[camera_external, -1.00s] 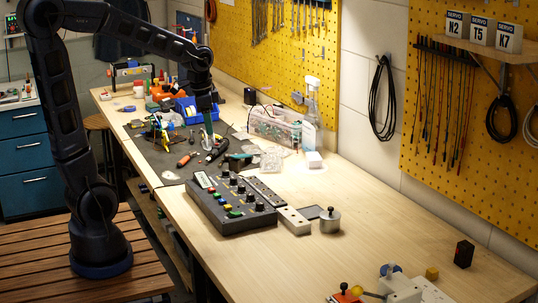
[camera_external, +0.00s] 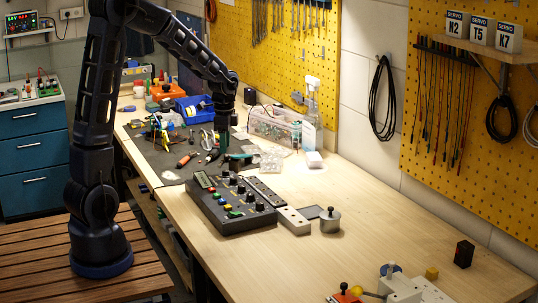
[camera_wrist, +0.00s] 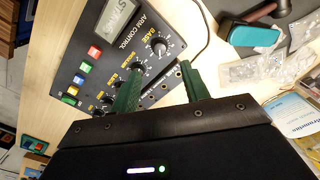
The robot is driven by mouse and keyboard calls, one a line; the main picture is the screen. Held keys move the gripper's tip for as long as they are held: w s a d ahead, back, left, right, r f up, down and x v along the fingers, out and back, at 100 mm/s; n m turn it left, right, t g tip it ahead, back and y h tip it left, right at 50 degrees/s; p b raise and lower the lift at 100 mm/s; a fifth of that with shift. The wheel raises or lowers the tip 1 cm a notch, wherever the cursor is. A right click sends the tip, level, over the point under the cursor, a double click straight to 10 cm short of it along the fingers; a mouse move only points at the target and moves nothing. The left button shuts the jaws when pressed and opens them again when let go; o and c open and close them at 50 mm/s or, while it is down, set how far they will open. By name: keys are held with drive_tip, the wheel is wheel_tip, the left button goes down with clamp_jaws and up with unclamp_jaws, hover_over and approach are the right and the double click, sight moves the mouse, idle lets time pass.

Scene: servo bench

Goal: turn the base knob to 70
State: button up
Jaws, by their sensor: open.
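The black control box (camera_external: 228,205) stands on the bench, with a row of black knobs, coloured buttons and a small display. In the wrist view the base knob (camera_wrist: 159,47), beside the word BASE and ringed by white scale marks, is at the top of the panel, by the display (camera_wrist: 114,21). Its exact setting is too small to read. My gripper (camera_wrist: 161,68) is open, its two green fingers apart and empty. The base knob lies just beyond the fingertips in that view. In the external view my gripper (camera_external: 224,151) hangs over the box's far end.
A grey block with holes (camera_external: 293,221) and a metal cylinder (camera_external: 329,220) stand right of the box. Pliers, a screwdriver (camera_external: 187,159) and clear bags (camera_external: 271,161) lie behind it. The bench front right of the box is mostly clear.

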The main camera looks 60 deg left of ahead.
sight(226, 170)
wheel_tip(226, 170, down, 9)
drive_tip(key=shift+f, duration=0.1)
idle(0.3)
drive_tip(key=shift+c, duration=0.5)
drive_tip(key=c, duration=0.9)
drive_tip(key=shift+n, duration=0.3)
drive_tip(key=n, duration=0.3)
drive_tip(key=shift+n, duration=0.4)
drive_tip(key=n, duration=0.3)
drive_tip(key=shift+n, duration=0.3)
drive_tip(key=n, duration=0.6)
drive_tip(key=shift+n, duration=0.3)
